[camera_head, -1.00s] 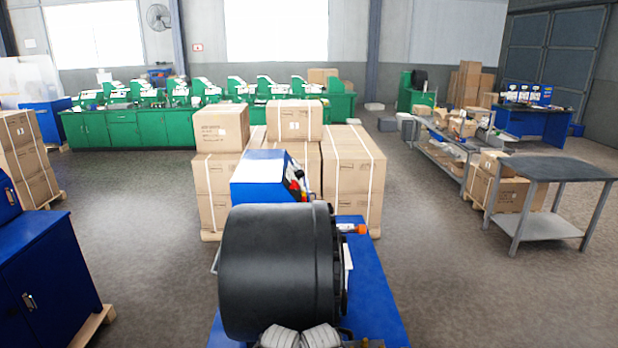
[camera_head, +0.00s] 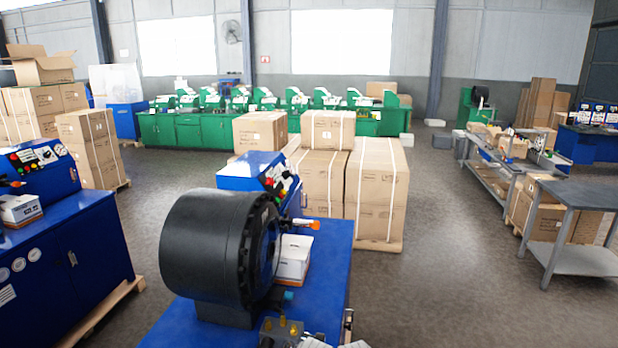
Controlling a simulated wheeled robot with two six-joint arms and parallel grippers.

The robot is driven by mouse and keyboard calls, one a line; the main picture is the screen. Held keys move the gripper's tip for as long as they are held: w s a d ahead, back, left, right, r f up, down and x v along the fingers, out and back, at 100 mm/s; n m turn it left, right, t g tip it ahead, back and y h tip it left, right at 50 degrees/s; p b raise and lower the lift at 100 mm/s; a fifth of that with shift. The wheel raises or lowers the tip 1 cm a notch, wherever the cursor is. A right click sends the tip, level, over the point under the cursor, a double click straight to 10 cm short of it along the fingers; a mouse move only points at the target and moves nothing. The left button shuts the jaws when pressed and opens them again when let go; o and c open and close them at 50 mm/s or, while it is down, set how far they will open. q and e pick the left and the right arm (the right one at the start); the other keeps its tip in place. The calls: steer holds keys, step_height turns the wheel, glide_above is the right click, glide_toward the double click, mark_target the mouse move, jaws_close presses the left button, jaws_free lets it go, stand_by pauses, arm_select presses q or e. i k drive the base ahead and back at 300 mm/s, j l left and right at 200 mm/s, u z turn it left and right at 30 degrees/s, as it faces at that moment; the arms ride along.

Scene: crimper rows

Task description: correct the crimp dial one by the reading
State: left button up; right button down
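A crimper with a large black drum head (camera_head: 215,250) stands on a blue bench (camera_head: 330,285) in front of me. Its blue control box (camera_head: 240,172) is behind the drum, with a panel of small knobs and buttons (camera_head: 280,182) seen at a steep angle. I cannot make out a dial reading there. A second blue machine at the left has a control panel (camera_head: 40,155) with coloured buttons and round gauges, too small to read. Neither of my grippers shows.
A white box (camera_head: 292,257) and an orange-tipped item (camera_head: 300,224) are beside the drum. Stacked cartons (camera_head: 376,190) stand behind the bench. A grey table (camera_head: 570,195) is at the right. Open floor (camera_head: 450,270) lies between bench and table.

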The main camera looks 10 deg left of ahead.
mark_target(286, 174)
steer(key=i+l, duration=0.15)
steer(key=l, duration=0.3)
steer(key=i+l+u, duration=0.15)
steer(key=l, duration=0.25)
steer(key=i+l, duration=0.1)
steer(key=l, duration=0.35)
steer(key=i+l+u, duration=0.1)
steer(key=l, duration=0.35)
steer(key=i+l+u, duration=0.3)
steer(key=i+l, duration=0.95)
steer(key=i, duration=0.1)
